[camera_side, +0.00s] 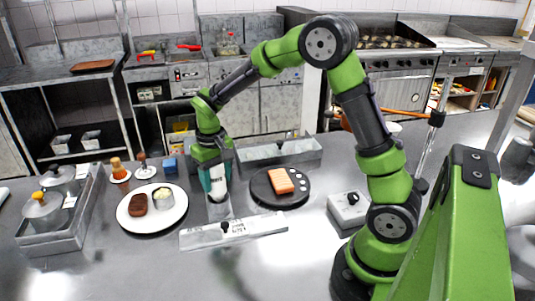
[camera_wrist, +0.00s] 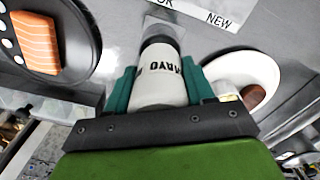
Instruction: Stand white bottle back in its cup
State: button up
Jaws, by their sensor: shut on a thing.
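The white bottle (camera_side: 217,182) hangs roughly upright, held between the teal fingers of my gripper (camera_side: 216,176).
A labelled strip (camera_side: 255,228) lies in front of the cup. A white plate (camera_side: 137,219) with a brown patty and a small pot is left. A dark round board (camera_side: 262,190) with a salmon piece (camera_side: 280,181) is right. A grey tray (camera_side: 300,151) stands behind.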

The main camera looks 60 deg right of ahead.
dwell(0.4)
jog(key=shift+f, duration=0.8)
jog(key=o, duration=0.8)
jog(key=shift+o, duration=0.4)
jog(key=shift+o, duration=1.3)
jog(key=shift+r, duration=3.5)
